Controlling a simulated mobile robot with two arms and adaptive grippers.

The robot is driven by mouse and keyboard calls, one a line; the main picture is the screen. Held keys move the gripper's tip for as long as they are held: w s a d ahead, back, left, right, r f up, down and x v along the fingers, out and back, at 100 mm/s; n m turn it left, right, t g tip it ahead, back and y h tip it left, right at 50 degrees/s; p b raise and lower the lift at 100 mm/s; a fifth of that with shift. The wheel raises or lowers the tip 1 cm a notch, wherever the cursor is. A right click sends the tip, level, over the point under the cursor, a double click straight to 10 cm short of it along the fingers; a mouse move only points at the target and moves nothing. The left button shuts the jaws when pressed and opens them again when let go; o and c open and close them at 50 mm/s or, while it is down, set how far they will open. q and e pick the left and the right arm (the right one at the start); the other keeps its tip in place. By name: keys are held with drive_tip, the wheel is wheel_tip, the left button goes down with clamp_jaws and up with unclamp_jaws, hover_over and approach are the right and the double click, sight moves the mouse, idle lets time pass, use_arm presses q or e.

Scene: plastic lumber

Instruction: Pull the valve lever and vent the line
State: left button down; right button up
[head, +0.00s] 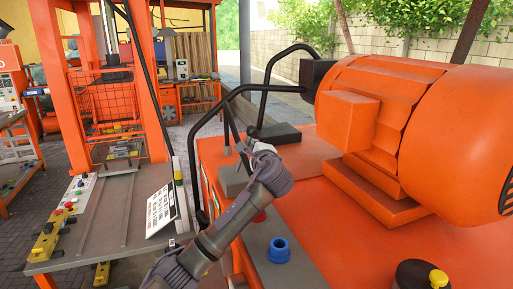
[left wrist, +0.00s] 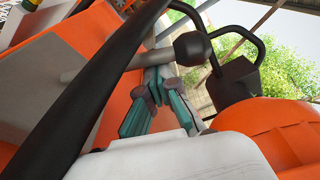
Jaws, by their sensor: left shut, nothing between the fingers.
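A dark lever with a round knob (left wrist: 190,47) shows in the left wrist view, its grey rod running left toward an orange panel. The knob is close to my left gripper's fingertips (left wrist: 160,78); whether they touch cannot be told. The teal fingers are shut and empty. My left gripper (head: 253,135) is at these rods, mostly hidden beyond my wrist. My right gripper is out of view.
A black tube rail (head: 215,95) bends around the levers; it also crosses the left wrist view (left wrist: 85,85). A large orange motor (head: 400,125) stands at right. A control table (head: 100,215) stands at left.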

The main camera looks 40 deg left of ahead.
use_arm(q)
drive_tip(key=s+a+n+y+b, duration=0.1)
drive_tip(key=s+a+n+b, duration=0.3)
drive_tip(key=s+n+b, duration=0.3)
drive_tip(key=shift+s+r+n+t+b, duration=0.3)
drive_tip(key=shift+r+n, duration=0.15)
drive_tip(key=shift+n, duration=0.75)
drive_tip(key=shift+s+d+f, duration=0.1)
drive_tip(key=shift+s+d, duration=0.15)
drive_tip(key=shift+d, duration=0.3)
drive_tip(key=v, duration=1.1)
drive_tip(key=shift+w, duration=0.1)
